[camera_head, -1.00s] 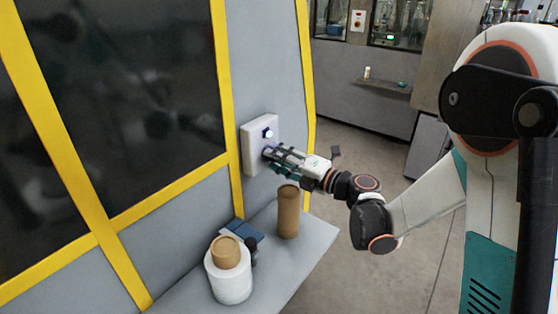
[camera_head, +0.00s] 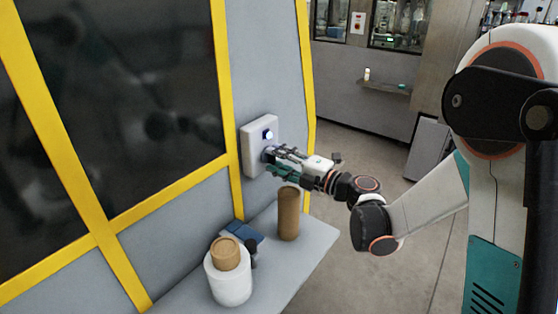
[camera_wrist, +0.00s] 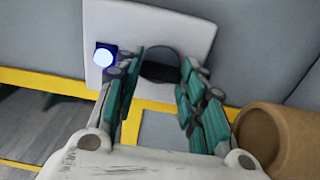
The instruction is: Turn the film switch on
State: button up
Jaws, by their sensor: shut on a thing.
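A white switch box (camera_head: 252,138) is fixed on the grey machine wall; in the wrist view its pale plate (camera_wrist: 190,28) fills the top middle. On it a round lamp in a blue square (camera_head: 268,134) glows bluish white; it also shows in the wrist view (camera_wrist: 104,57). Beside the lamp is a dark round knob (camera_wrist: 160,68), which I take for the film switch. My gripper (camera_head: 268,154) reaches the box from the right, below the lamp in the head view. Its teal fingers (camera_wrist: 162,60) are shut on the knob's sides.
Below the box, a grey shelf (camera_head: 305,255) carries a brown cardboard tube (camera_head: 288,214), a white roll (camera_head: 229,280) with a brown core, and a blue flat item (camera_head: 246,233). The tube stands close under my gripper. Yellow frame bars edge the wall.

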jog(key=o, duration=1.1)
jog(key=shift+c, duration=0.2)
jog(key=v, duration=1.2)
